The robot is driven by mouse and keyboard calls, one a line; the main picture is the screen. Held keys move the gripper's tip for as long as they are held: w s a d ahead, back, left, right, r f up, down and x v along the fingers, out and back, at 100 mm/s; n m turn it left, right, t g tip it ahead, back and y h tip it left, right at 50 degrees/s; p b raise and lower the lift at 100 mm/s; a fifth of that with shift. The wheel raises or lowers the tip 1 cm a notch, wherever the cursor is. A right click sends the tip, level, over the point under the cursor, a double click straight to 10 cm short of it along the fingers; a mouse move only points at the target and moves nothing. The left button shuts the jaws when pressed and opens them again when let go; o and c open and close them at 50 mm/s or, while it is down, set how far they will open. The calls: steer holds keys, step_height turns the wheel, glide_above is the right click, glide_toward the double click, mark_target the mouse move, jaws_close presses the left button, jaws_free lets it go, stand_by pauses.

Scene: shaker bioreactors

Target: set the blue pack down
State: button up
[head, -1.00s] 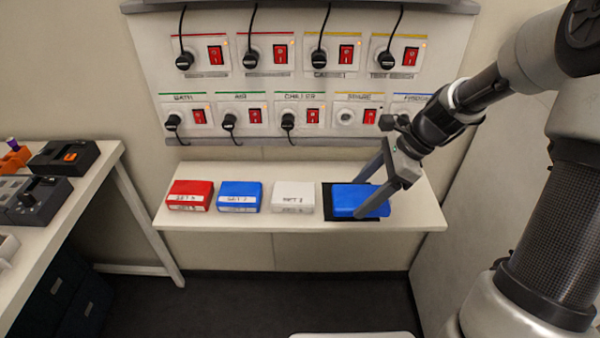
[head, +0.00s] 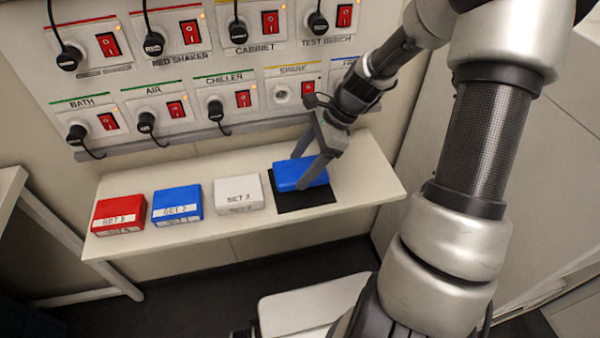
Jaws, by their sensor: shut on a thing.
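A blue pack (head: 300,173) is at the right part of the wall shelf, over a black mat (head: 306,199). My gripper (head: 312,172) comes down from the upper right with one finger on each side of this pack and is shut on it. The pack looks level and at or just above the mat; I cannot tell whether it touches. The far finger is partly hidden behind the pack. A second blue pack (head: 177,205), with a white label, sits farther left on the shelf.
A red pack (head: 119,215) and a white pack (head: 238,194) also stand on the shelf (head: 358,183). Behind it is a wall panel with red switches and plugged cables (head: 147,122). The shelf's right end is clear. A white surface (head: 310,303) lies low in front.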

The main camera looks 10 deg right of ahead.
mark_target(305, 168)
steer(key=shift+f, duration=1.35)
steer(key=shift+f, duration=0.15)
steer(key=o, duration=1.5)
steer(key=p+v, duration=0.2)
steer(key=v, duration=1)
steer(key=shift+w+d, duration=0.1)
